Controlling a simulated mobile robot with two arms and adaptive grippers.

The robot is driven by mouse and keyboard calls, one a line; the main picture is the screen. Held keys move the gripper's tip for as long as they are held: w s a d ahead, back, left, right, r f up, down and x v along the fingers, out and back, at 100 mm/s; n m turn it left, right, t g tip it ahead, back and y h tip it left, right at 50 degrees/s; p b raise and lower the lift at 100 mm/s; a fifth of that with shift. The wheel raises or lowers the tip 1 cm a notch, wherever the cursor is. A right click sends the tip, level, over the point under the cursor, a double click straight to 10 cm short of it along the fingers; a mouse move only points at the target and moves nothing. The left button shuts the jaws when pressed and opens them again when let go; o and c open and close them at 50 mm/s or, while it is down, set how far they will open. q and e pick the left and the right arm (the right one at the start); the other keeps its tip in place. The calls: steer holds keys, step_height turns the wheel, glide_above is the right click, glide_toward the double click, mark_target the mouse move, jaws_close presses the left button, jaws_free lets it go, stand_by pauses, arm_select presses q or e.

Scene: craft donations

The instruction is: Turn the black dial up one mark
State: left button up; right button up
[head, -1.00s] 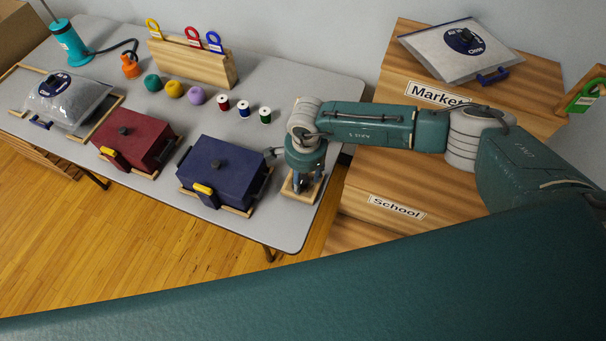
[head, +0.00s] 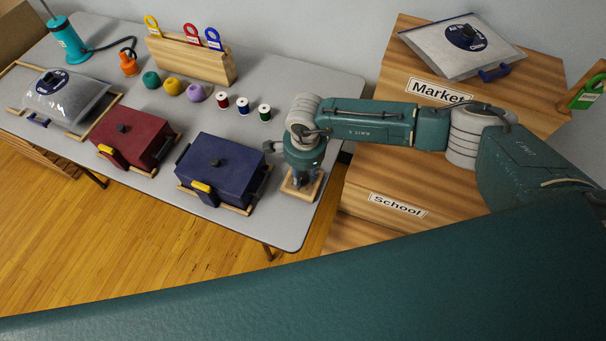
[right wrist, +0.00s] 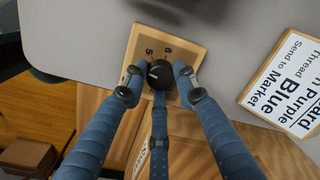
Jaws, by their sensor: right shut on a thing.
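The black dial (right wrist: 160,72) sits on a small wooden board (right wrist: 189,55) in the right wrist view. The figures 5 and 6 show on the board beside it. My right gripper (right wrist: 160,80) has its three blue fingers closed around the dial, from the sides and below in the picture. In the head view my right gripper (head: 300,180) points down over the board (head: 313,191) at the table's right front corner and hides the dial. The pointer's exact mark cannot be read. My left gripper is not in view.
A blue box (head: 222,168) stands just left of the board, and a red box (head: 134,137) farther left. Several spools and yarn balls lie behind them. A printed card (right wrist: 290,85) is at the right in the wrist view. Wooden Market and School boxes (head: 385,170) stand to the right.

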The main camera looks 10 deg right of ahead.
mark_target(302, 179)
steer(key=m+b, duration=0.2)
steer(key=m, duration=0.2)
steer(key=shift+a+f, duration=0.1)
steer(key=shift+m+b, duration=1.05)
steer(key=shift+m, duration=0.45)
steer(key=o, duration=1.1)
steer(key=shift+o, duration=0.2)
steer(key=shift+r, duration=0.3)
step_height(302, 179, up, 12)
steer(key=shift+s+a+f, duration=0.15)
steer(key=shift+s, duration=0.15)
steer(key=shift+s+f+h, duration=0.1)
steer(key=shift+h, duration=0.2)
